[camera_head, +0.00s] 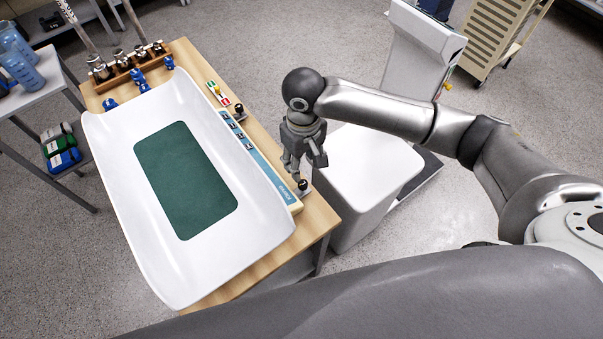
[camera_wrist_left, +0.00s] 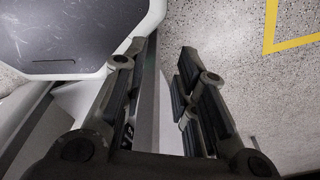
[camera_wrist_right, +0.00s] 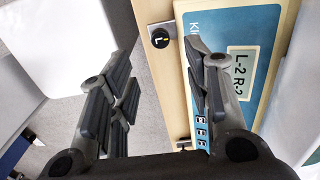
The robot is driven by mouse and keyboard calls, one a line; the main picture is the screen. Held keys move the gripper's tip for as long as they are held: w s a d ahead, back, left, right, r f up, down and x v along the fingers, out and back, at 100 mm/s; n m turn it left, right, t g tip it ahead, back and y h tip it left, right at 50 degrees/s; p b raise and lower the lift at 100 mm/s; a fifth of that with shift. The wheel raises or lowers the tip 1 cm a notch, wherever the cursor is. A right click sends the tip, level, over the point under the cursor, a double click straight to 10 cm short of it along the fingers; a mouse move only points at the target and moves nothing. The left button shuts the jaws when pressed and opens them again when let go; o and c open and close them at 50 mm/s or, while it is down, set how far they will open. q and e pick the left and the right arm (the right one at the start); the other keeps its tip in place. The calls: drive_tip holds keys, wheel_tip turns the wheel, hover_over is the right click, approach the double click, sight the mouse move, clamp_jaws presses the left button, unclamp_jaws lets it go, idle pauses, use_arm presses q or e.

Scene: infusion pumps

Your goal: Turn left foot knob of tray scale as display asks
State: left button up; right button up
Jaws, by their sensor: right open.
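The tray scale (camera_head: 262,258) is a white tray with a green pad on a wooden table. Its blue front panel (camera_wrist_right: 265,40) carries a display (camera_wrist_right: 253,65) reading "L-2 R-2". My right gripper (camera_head: 298,170) is open and empty, just above and beside this knob. In the right wrist view the knob lies between and beyond its fingers. My left gripper (camera_wrist_left: 163,68) is open and empty, and outside the head view.
The other black foot knob (camera_head: 239,109) is at the panel's far end, near small coloured blocks (camera_head: 218,93). A rack with metal cylinders (camera_head: 128,70) stands at the table's back. A white cabinet-like block (camera_head: 365,175) is right of the table. A side table (camera_head: 35,95) holds blue bottles.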

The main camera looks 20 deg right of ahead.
hover_over(303, 183)
wheel_tip(303, 183, down, 5)
drive_tip(key=shift+s+f, duration=0.1)
drive_tip(key=shift+s, duration=0.05)
wheel_tip(303, 183, down, 4)
drive_tip(key=shift+r, duration=0.1)
drive_tip(key=shift+f, duration=0.2)
use_arm(q)
drive_tip(key=shift+s+a+r, duration=0.1)
drive_tip(key=shift+s+r, duration=0.1)
drive_tip(key=shift+s, duration=0.05)
drive_tip(key=shift+s, duration=0.1)
use_arm(e)
drive_tip(key=c, duration=0.5)
use_arm(q)
drive_tip(key=shift+s, duration=0.5)
use_arm(e)
clamp_jaws()
